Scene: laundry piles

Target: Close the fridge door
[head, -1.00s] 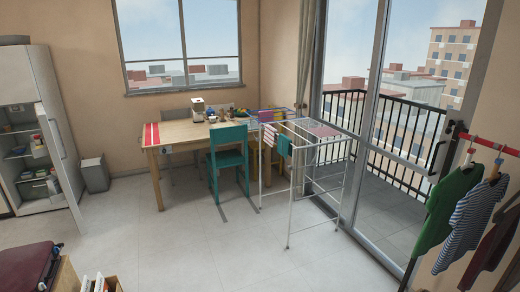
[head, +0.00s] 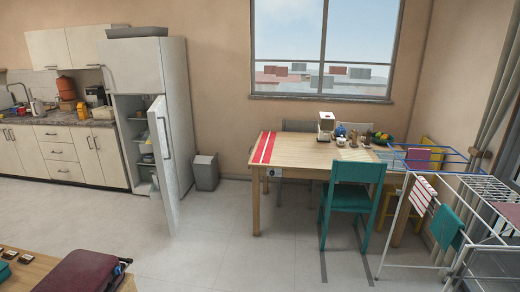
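The tall white fridge (head: 177,85) stands at the right end of the kitchen counter in the head view. Its lower door (head: 166,160) is open and swung out into the room, with a vertical handle on it. Shelves with food items show inside the open lower compartment (head: 131,130). The upper door (head: 135,67) looks shut. Neither of my grippers is in the head view.
A grey bin (head: 205,172) stands right of the fridge. A wooden table (head: 290,150) with a teal chair (head: 352,197) and a drying rack (head: 485,232) are to the right. A red suitcase (head: 84,272) lies at the lower left. The floor (head: 220,250) before the fridge is clear.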

